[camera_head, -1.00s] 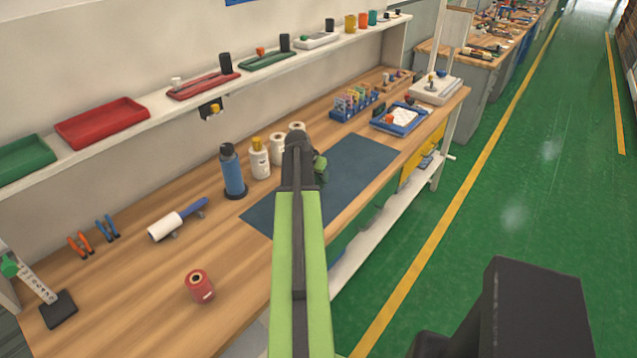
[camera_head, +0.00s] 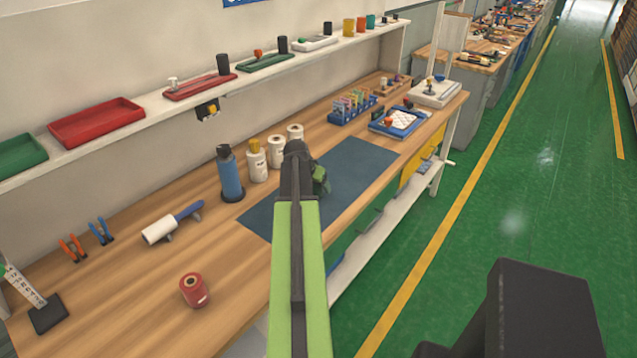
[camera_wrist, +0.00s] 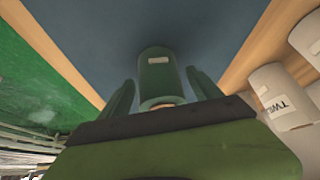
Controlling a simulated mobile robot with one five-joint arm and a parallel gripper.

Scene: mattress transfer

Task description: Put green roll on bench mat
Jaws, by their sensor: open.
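The green roll (camera_wrist: 158,84) has a pale label. In the wrist view it lies between the two dark green fingers of my gripper (camera_wrist: 160,76), over the dark blue bench mat (camera_wrist: 110,30). The fingers are apart, with narrow gaps showing beside the roll. In the head view the bench mat (camera_head: 352,172) lies on the wooden bench. My arm covers part of it, and a small green shape at the arm's end is over the mat; whether it is the roll or my gripper is unclear. I cannot tell whether the roll rests flat on the mat.
White rolls (camera_head: 276,152) and a blue cylinder (camera_head: 230,175) stand left of the mat. A red roll (camera_head: 194,290) and a lint roller (camera_head: 170,222) are nearer on the bench. A blue tray (camera_head: 398,122) lies beyond the mat. The green floor aisle on the right is clear.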

